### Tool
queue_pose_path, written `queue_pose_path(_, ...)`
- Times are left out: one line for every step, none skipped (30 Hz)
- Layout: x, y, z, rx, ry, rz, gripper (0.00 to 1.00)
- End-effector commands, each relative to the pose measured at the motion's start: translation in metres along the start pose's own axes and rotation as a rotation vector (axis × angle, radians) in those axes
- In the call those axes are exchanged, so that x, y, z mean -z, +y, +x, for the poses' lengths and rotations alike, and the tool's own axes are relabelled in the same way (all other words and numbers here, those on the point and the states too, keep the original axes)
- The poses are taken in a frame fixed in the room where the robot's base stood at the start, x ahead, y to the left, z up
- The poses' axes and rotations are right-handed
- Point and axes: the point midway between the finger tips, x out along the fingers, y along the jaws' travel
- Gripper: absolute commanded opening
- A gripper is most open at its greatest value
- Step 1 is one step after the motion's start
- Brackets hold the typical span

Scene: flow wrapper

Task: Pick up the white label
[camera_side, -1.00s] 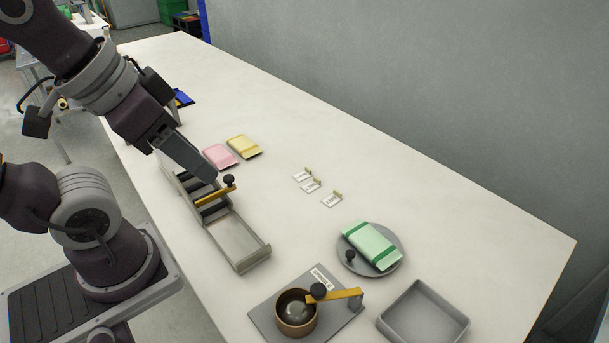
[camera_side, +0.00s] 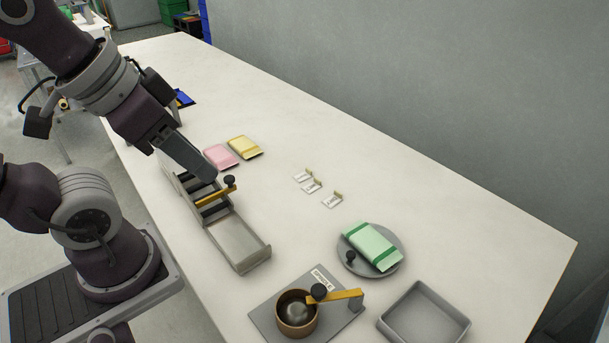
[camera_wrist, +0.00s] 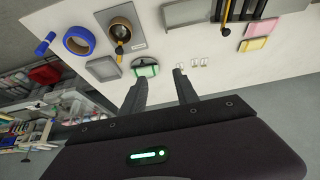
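The metal wrapper channel (camera_side: 240,245) with a yellow lever is below my gripper. A green pack (camera_side: 371,246) rests on a round grey plate. Pink (camera_side: 220,157) and yellow (camera_side: 244,147) packs lie behind. A copper-coloured pot (camera_side: 296,314) and grey tray (camera_side: 424,314) stand in front. The table right of the labels is clear.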

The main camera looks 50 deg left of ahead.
Motion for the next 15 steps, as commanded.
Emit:
queue_pose_path(0.003,0.002,0.001,-0.008,-0.005,-0.022,0.36)
queue_pose_path(0.009,0.004,0.002,-0.022,-0.013,-0.057,0.36)
queue_pose_path(0.021,0.009,0.005,-0.051,-0.029,-0.137,0.36)
queue_pose_path(0.034,0.014,0.009,-0.080,-0.046,-0.223,0.36)
queue_pose_path(0.050,0.019,0.015,-0.111,-0.066,-0.333,0.36)
queue_pose_path(0.076,0.024,0.026,-0.153,-0.098,-0.510,0.36)
queue_pose_path(0.098,0.025,0.037,-0.181,-0.122,-0.658,0.36)
queue_pose_path(0.120,0.024,0.050,-0.202,-0.144,-0.811,0.36)
queue_pose_path(0.148,0.018,0.071,-0.221,-0.173,-1.017,0.36)
queue_pose_path(0.168,0.011,0.088,-0.228,-0.191,-1.174,0.36)
queue_pose_path(0.185,0.001,0.108,-0.229,-0.208,-1.331,0.36)
queue_pose_path(0.206,-0.016,0.138,-0.220,-0.225,-1.546,0.36)
queue_pose_path(0.218,-0.031,0.162,-0.206,-0.234,-1.708,0.36)
queue_pose_path(0.227,-0.048,0.187,-0.187,-0.238,-1.867,0.36)
queue_pose_path(0.234,-0.073,0.222,-0.152,-0.236,-2.076,0.36)
